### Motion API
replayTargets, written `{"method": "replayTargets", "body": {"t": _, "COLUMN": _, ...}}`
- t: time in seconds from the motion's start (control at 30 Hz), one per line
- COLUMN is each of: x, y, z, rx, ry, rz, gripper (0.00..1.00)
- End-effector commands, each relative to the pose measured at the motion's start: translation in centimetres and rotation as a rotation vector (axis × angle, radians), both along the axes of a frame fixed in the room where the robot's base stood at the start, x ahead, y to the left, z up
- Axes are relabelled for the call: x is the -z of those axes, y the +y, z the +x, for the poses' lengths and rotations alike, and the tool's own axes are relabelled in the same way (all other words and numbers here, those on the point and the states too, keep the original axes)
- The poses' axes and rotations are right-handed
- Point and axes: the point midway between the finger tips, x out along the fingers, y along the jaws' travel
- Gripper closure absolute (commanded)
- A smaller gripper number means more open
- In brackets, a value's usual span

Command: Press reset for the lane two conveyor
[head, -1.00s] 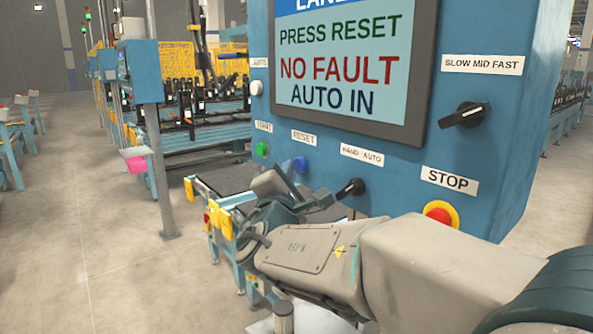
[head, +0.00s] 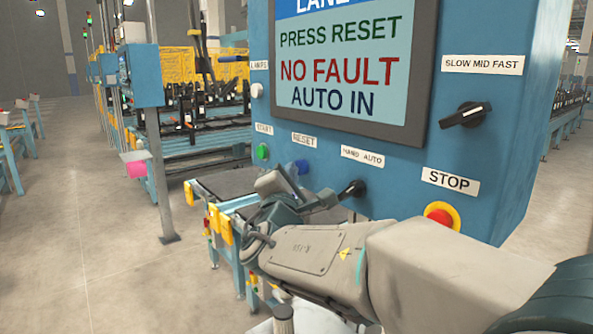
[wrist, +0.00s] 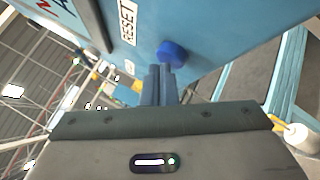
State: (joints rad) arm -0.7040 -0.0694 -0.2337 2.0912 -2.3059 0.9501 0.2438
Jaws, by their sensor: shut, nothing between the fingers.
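The blue reset button (head: 303,167) sits on the blue control panel (head: 400,185), just under the RESET label (head: 304,141). It also shows in the wrist view (wrist: 172,53), next to its label (wrist: 129,22). My gripper (head: 268,183) is in front of the panel, close to the button and slightly below and left of it in the head view. In the wrist view the shut, empty fingers (wrist: 159,75) point at the panel just beside the button's lower left edge. I cannot tell whether they touch it. The screen (head: 345,70) reads PRESS RESET, NO FAULT, AUTO IN.
The green start button (head: 262,151) is left of reset. The black hand/auto switch (head: 352,189) is to its right, near my gripper. The red stop button (head: 442,215) sits right, just above my arm. A black speed knob (head: 465,115) is higher. A conveyor (head: 225,182) stands behind.

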Motion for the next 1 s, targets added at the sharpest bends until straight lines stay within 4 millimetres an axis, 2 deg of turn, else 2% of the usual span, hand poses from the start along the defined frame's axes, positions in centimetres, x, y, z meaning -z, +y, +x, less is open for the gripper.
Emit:
{"method": "replayTargets", "body": {"t": 0.57, "x": -0.1, "y": -0.4, "z": 0.2, "rx": 0.003, "ry": -0.001, "rz": 0.001, "gripper": 1.00}}
{"method": "replayTargets", "body": {"t": 1.0, "x": 0.0, "y": 1.2, "z": -0.9, "rx": 0.000, "ry": -0.002, "rz": 0.001, "gripper": 1.00}}
